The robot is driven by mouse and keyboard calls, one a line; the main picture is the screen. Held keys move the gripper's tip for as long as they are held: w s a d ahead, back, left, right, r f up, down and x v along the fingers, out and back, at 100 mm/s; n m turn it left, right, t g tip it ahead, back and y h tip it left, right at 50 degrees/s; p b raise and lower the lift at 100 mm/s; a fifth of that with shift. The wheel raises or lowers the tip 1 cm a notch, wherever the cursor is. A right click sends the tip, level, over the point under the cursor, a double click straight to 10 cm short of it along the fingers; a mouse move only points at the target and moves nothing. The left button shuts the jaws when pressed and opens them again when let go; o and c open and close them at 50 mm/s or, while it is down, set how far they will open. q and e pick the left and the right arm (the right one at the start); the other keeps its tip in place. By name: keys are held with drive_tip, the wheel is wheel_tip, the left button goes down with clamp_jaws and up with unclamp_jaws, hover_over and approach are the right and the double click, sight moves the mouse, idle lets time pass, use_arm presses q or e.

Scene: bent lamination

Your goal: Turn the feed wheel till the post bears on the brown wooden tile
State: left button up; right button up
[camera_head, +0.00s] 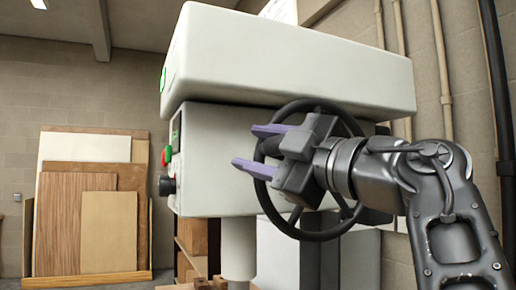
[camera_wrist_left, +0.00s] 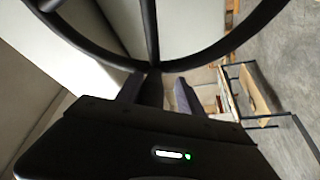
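The feed wheel (camera_head: 335,236) is a black ring with spokes on the side of a pale machine. My left gripper (camera_head: 261,149) is at its left rim, its two purple fingers apart and pointing left. In the left wrist view the wheel (camera_wrist_left: 205,62) crosses just ahead of the fingers, and a dark part of it lies between them. The gripper (camera_wrist_left: 158,92) looks open, with a gap beside that part. A pale column (camera_head: 238,248) stands under the machine; I cannot tell whether it is the post. I cannot make out the brown wooden tile. My right gripper is out of view.
The machine housing (camera_head: 290,65) fills the upper middle, with red, green and black controls on its left side. Wooden boards (camera_head: 75,215) lean on the back wall at left. Brown blocks (camera_head: 193,236) and pale boxes (camera_head: 285,250) stand below. Pipes run up the right wall.

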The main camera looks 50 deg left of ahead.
use_arm(q)
drive_tip(key=shift+w, duration=0.1)
drive_tip(key=d+f, duration=0.1)
drive_tip(key=d, duration=0.6)
drive_tip(key=shift+w+d+f, duration=0.15)
drive_tip(key=shift+d+f, duration=0.15)
drive_tip(key=shift+d, duration=0.05)
idle(0.3)
